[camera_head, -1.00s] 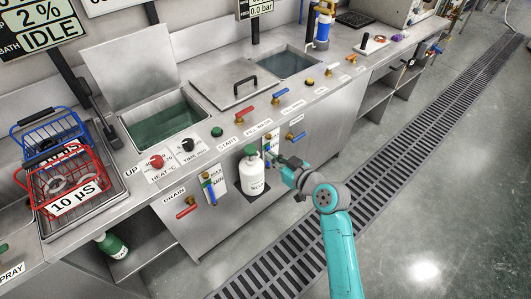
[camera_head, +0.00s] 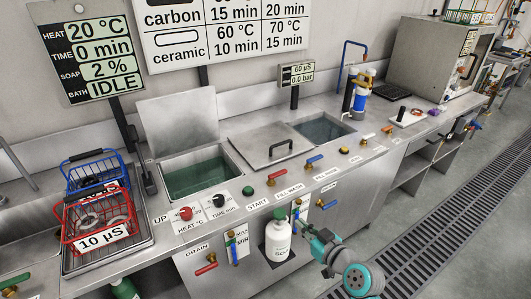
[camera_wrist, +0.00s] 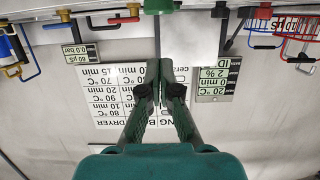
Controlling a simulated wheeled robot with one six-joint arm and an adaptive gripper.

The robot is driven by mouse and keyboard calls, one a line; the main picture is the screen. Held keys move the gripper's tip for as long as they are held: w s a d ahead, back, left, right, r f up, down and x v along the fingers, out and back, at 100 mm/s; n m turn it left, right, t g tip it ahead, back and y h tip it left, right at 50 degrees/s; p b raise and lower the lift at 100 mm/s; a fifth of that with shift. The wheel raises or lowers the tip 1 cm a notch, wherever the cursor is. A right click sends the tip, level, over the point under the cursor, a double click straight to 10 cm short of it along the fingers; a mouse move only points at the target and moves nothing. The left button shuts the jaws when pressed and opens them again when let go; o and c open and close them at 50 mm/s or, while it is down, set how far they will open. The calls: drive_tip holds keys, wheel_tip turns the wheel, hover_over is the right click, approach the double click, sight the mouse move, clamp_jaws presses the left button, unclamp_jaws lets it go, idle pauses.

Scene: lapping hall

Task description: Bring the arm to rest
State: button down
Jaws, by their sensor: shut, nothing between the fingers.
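My gripper (camera_head: 304,232) is at the front of the steel wash bench (camera_head: 200,262), just right of a white bottle with a green cap (camera_head: 278,240). In the wrist view my gripper (camera_wrist: 161,75) shows its two dark green fingers together with nothing between them. Whether the gripper touches the bottle cannot be told. My arm reaches in from the lower right of the head view.
A red basket (camera_head: 98,222) and a blue basket (camera_head: 95,168) stand at the left. An open bath (camera_head: 195,180), a lidded bath and several valve handles line the bench. A floor grate (camera_head: 455,195) and clear floor lie at the right.

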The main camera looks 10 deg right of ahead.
drive_tip(key=s+a+f+m+h, duration=0.15)
drive_tip(key=s+f, duration=0.35)
drive_tip(key=s, duration=0.6)
drive_tip(key=s+a+f+m+h, duration=0.1)
drive_tip(key=s+f+m+h, duration=0.3)
drive_tip(key=s, duration=0.7)
drive_tip(key=s+r+n, duration=0.1)
drive_tip(key=s+r, duration=0.3)
drive_tip(key=s, duration=0.7)
drive_tip(key=s+a+r+n, duration=0.1)
drive_tip(key=s+r, duration=0.3)
drive_tip(key=s, duration=0.8)
drive_tip(key=shift+r+y, duration=0.35)
drive_tip(key=shift+y, duration=0.1)
drive_tip(key=shift+w, duration=0.1)
